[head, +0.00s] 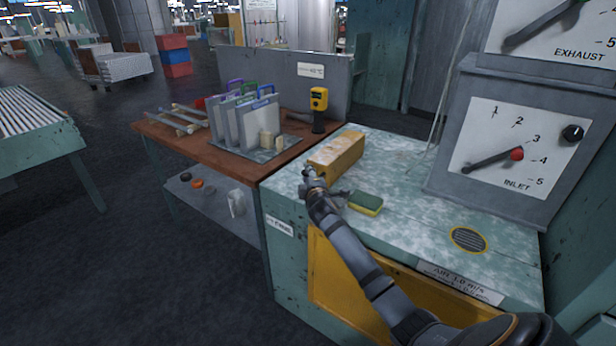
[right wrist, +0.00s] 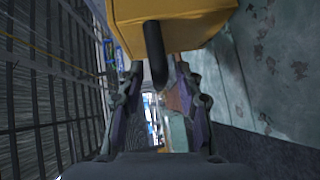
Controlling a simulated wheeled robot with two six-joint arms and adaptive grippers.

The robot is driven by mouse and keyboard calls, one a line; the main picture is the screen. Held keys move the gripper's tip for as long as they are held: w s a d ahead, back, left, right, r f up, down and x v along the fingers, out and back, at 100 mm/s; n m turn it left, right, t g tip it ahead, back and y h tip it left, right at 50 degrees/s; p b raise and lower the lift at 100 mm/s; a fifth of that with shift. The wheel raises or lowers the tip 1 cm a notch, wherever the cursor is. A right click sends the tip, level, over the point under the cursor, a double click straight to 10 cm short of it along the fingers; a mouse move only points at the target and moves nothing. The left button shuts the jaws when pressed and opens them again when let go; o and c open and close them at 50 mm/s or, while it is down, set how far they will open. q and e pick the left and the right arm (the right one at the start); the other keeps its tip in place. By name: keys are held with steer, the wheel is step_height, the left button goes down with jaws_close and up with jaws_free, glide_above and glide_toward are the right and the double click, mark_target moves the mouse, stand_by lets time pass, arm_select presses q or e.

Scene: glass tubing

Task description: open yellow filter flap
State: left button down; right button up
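A yellow block-shaped box or flap (head: 337,152) sits at the back left of the pale green bench top. My right gripper (head: 309,182) is at the near left end of this yellow thing. In the right wrist view its fingers (right wrist: 159,82) are apart, one on each side of the handle, with gaps visible beside it. A larger yellow panel (head: 345,285) is on the bench front, partly covered by my right arm. My left gripper is not in view.
A green and yellow sponge (head: 366,204) lies close to my right forearm. A round vent (head: 468,239) and the inlet dial box (head: 520,150) are to the right. A brown table (head: 215,155) with upright panels and a yellow meter (head: 318,108) stands at left.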

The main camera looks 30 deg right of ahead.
steer(key=shift+c, duration=0.3)
jaws_close()
